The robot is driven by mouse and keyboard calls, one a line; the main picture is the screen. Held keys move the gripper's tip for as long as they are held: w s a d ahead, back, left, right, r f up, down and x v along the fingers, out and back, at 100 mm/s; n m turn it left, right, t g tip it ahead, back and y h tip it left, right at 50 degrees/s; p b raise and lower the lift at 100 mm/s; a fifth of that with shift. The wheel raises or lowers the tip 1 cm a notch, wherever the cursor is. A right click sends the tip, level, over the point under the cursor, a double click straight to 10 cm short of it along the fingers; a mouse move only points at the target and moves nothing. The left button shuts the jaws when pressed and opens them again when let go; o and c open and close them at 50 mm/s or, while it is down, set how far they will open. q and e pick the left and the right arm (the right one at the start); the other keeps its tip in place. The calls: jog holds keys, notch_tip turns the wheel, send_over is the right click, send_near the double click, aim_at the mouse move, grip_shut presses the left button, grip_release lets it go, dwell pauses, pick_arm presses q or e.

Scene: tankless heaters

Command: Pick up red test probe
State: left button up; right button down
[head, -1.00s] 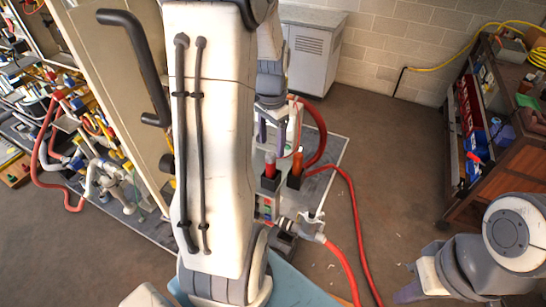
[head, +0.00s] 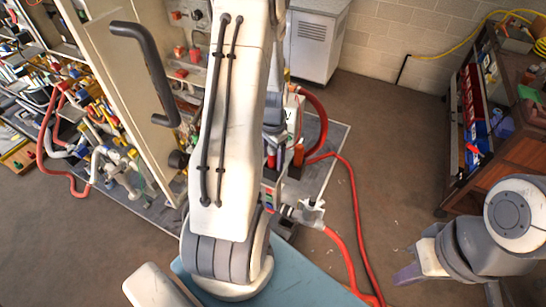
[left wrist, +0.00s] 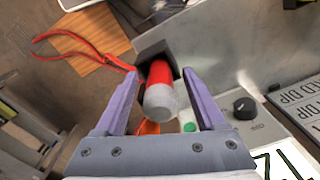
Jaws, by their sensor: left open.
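The red test probe (left wrist: 160,85) has a red body and a pale grey end, and sits in a black holder (left wrist: 157,57). In the left wrist view it lies between the two purple fingers of my left gripper (left wrist: 159,74), which are open with gaps showing on both sides. In the head view a bit of red (head: 271,161) shows beside an orange probe (head: 298,153), and my left arm largely hides the gripper there. My right gripper (head: 407,273) is at the lower right, away from the probe, with its jaw opening unclear.
An orange part (left wrist: 148,127) shows beneath the probe in the left wrist view. A grey panel with a black knob (left wrist: 245,108) is to the right. Red hoses (head: 352,205) run across the floor. A tool cart (head: 490,130) stands at the right.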

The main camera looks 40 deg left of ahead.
pick_arm(q)
grip_shut()
jog(key=shift+r, duration=0.15)
jog(key=shift+w+r, duration=0.1)
jog(key=shift+r, duration=0.25)
notch_tip(320, 180, up, 8)
jog(key=b, duration=0.2)
jog(key=shift+r+b, duration=0.15)
jog(key=shift+b, duration=0.25)
jog(key=shift+r, duration=0.4)
